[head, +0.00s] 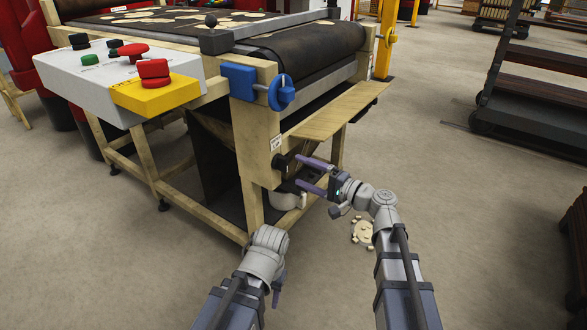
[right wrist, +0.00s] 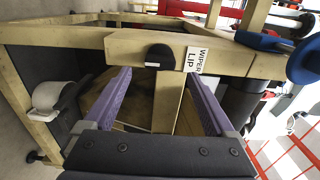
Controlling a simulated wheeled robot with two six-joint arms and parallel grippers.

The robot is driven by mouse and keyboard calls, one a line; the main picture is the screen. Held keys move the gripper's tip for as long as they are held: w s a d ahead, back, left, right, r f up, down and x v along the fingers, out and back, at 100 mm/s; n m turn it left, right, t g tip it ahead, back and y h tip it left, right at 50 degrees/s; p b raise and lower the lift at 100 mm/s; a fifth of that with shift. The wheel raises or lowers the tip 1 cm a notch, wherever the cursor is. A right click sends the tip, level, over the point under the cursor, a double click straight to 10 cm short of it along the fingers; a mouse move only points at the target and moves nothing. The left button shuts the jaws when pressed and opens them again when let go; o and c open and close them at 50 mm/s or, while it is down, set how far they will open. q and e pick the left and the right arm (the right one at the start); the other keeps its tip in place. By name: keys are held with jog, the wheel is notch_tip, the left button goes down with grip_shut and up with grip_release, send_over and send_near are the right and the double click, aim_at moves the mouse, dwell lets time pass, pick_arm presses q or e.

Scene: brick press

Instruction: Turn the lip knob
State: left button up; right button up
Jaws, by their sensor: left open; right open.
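The lip knob (head: 280,162) is a small black knob on the front wooden post of the press. In the right wrist view the knob (right wrist: 160,57) sits beside a white "WIPER LIP" label (right wrist: 196,60). My right gripper (head: 298,170) is open, its purple fingers pointing at the post. In the right wrist view the knob lies just beyond the fingertips, between their lines; I cannot tell whether they touch it. My left gripper (head: 277,290) is low in the head view, away from the knob and mostly hidden behind its own wrist.
A blue clamp with a handwheel (head: 281,92) sits above the knob. A wooden board (head: 335,112) juts out to the right. A control box (head: 118,80) with red and green buttons is at left. A white roll (head: 288,199) is below.

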jog(key=shift+v, duration=1.2)
